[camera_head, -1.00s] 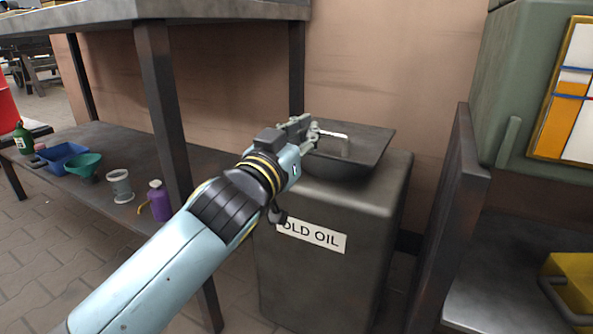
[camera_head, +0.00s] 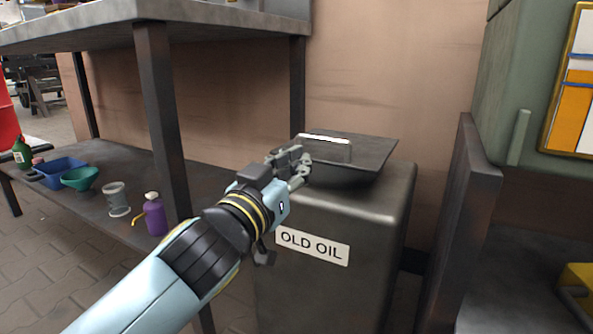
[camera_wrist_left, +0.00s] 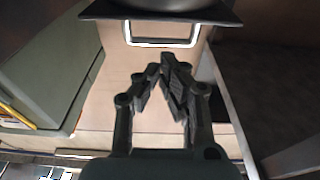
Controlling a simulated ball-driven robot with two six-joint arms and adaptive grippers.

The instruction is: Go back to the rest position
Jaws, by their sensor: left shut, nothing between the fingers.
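My left gripper (camera_head: 300,167) is shut and empty, just left of the dark lid (camera_head: 372,152) on the grey bin (camera_head: 345,290) labelled OLD OIL. The lid's light metal handle (camera_head: 326,147) is apart from the fingers. In the left wrist view my gripper's fingers (camera_wrist_left: 172,68) are closed together, and the handle (camera_wrist_left: 160,43) shows ahead of them under the dark lid edge (camera_wrist_left: 105,12). My right gripper is not in view.
A metal workbench (camera_head: 220,22) stands left, its lower shelf (camera_head: 100,205) holding a blue tray (camera_head: 58,170), a green funnel (camera_head: 80,178), a clear cup (camera_head: 116,198) and a purple bottle (camera_head: 155,215). A dark upright panel (camera_head: 462,220) stands right of the bin.

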